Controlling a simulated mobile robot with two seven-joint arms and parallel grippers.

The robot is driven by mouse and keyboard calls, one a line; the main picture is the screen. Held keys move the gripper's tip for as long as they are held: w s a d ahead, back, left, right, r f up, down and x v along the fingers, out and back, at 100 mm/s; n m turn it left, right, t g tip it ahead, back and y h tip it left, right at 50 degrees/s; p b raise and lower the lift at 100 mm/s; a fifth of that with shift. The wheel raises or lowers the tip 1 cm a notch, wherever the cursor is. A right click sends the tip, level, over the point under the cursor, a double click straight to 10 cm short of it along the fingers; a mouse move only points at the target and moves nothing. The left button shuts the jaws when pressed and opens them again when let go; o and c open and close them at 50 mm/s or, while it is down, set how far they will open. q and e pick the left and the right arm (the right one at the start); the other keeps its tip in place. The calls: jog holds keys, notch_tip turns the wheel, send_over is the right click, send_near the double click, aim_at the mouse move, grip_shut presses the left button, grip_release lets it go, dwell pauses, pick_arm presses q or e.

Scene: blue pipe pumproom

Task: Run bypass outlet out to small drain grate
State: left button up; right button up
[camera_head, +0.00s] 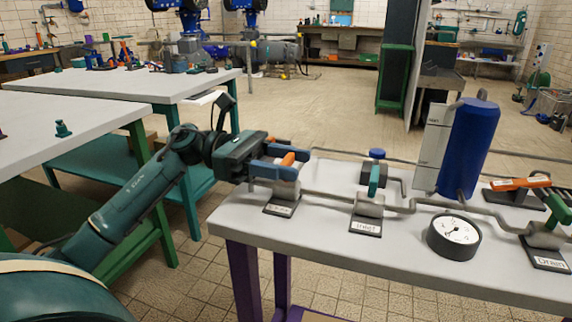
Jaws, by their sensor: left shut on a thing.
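My left gripper (284,162) is shut on the orange handle (288,158) of the leftmost valve (285,188) on the near pipe bench. The fingers hide part of this handle, and I cannot read its label plate (282,209) clearly. To its right is a valve with a green handle (374,180) and a plate marked "Inlet" (366,225). At the right edge another green-handled valve (545,236) has a plate marked "Drain" (546,258). I cannot make out a bypass outlet or a small drain grate. My right gripper is not in view.
A blue cylinder (468,148) stands on the bench (330,235) behind the pipe, with a round gauge (454,236) in front. Grey-topped tables (60,108) stand to the left. The tiled floor (320,110) behind the bench is open.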

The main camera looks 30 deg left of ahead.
pick_arm(q)
jog(key=o, duration=1)
jog(key=shift+c, duration=0.2)
jog(key=v, duration=1.3)
jog(key=shift+p, duration=0.3)
